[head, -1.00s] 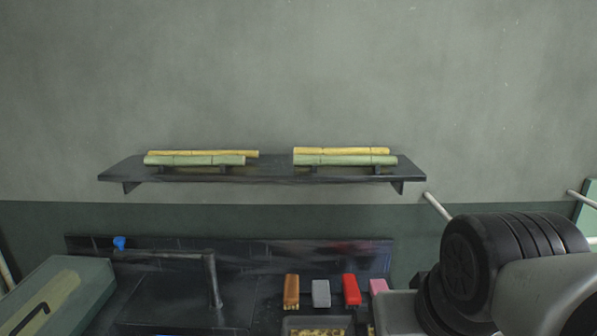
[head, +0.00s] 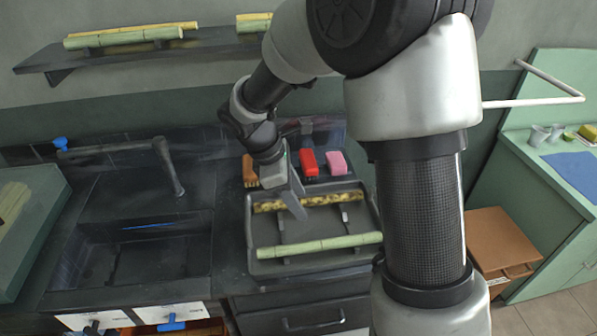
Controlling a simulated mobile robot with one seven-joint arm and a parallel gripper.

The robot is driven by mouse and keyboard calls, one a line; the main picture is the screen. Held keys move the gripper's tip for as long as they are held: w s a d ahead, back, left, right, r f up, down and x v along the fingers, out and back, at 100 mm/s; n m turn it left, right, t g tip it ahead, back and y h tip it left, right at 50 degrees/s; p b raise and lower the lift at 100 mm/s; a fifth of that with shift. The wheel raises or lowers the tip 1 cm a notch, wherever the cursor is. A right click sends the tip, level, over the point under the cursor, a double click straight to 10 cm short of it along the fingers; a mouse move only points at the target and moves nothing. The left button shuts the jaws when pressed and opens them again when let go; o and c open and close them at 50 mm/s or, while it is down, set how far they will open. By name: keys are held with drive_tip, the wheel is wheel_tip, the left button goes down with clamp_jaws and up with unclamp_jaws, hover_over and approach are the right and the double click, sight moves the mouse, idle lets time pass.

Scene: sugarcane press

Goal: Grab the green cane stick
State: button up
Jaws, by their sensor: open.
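A green cane stick (head: 320,245) lies across the front part of a grey tray (head: 262,222) on the counter. A speckled yellow cane (head: 330,199) lies behind it in the same tray. My gripper (head: 294,203) hangs over the back part of the tray, above the speckled cane and behind the green stick. It is open, with nothing seen between its fingers, and apart from the green stick. More green canes (head: 122,38) lie on the wall shelf; the right-hand one (head: 252,27) is partly hidden by my arm.
Brown (head: 249,170), red (head: 309,163) and pink (head: 336,162) blocks stand behind the tray. A sink (head: 145,255) with a tap (head: 172,165) is to the left. A wall rail (head: 535,102) and green counter (head: 535,150) are right.

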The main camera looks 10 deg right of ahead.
drive_tip(key=n, duration=0.1)
approach(318, 242)
drive_tip(key=x, duration=0.3)
drive_tip(key=shift+d+f+b, duration=0.1)
drive_tip(key=shift+f+b, duration=0.3)
drive_tip(key=shift+x, duration=2.85)
clamp_jaws()
